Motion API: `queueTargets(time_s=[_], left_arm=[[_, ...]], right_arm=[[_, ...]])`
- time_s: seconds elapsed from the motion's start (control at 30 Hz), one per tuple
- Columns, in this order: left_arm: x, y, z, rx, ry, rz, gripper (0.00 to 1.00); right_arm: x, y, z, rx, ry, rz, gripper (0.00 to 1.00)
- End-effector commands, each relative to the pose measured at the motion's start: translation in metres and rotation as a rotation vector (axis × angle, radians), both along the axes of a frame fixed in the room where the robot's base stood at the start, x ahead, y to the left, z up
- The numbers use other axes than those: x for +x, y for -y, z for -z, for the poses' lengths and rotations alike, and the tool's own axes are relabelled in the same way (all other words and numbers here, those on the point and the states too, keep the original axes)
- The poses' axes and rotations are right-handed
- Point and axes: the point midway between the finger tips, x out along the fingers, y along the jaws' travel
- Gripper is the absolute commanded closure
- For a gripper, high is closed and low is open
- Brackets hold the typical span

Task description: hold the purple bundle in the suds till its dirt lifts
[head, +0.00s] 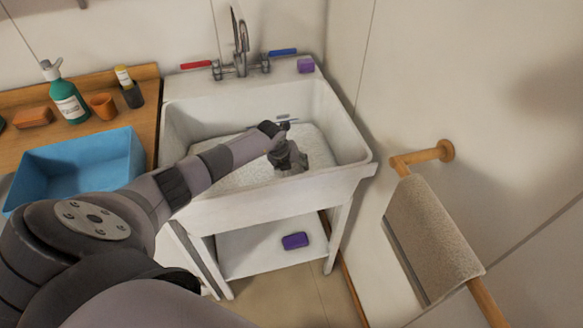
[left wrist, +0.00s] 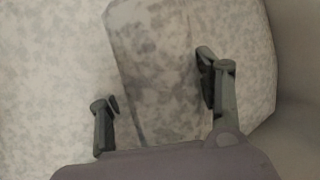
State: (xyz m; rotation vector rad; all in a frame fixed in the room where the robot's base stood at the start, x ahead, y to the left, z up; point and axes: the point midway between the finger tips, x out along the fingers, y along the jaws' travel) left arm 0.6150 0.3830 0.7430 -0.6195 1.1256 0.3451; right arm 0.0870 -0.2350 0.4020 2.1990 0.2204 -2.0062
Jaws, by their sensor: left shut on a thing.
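My left gripper (head: 290,158) reaches down into the white sink (head: 186,128), over the pale suds (head: 250,172). In the left wrist view its two fingers (left wrist: 155,80) stand on either side of a block-shaped bundle (left wrist: 150,50), and it is shut on it. The bundle looks mottled grey-white there, with darker smudges; no clear purple shows on it. Pale mottled suds lie around it. In the head view the gripper hides the bundle. How deep it sits in the suds I cannot tell. My right gripper is not in view.
A purple block (head: 306,65) sits on the sink's back corner, another (head: 295,241) on the shelf below. The faucet (head: 240,50) rises behind the basin. Left are a blue tub (head: 75,170), green bottle (head: 68,98) and orange cup (head: 103,106). A towel (head: 432,238) hangs right.

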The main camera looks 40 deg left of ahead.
Motion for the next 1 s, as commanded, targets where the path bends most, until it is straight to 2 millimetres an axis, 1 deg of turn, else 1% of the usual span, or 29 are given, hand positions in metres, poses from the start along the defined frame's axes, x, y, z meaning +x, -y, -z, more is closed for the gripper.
queueTargets(time_s=[0.27, 1.0], left_arm=[[0.002, 0.001, -0.002, -0.001, 0.002, 0.000, 0.66], [0.002, 0.001, -0.062, 0.001, 0.002, 0.001, 0.66]], right_arm=[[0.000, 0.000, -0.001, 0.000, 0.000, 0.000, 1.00], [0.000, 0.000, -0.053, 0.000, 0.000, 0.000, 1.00]])
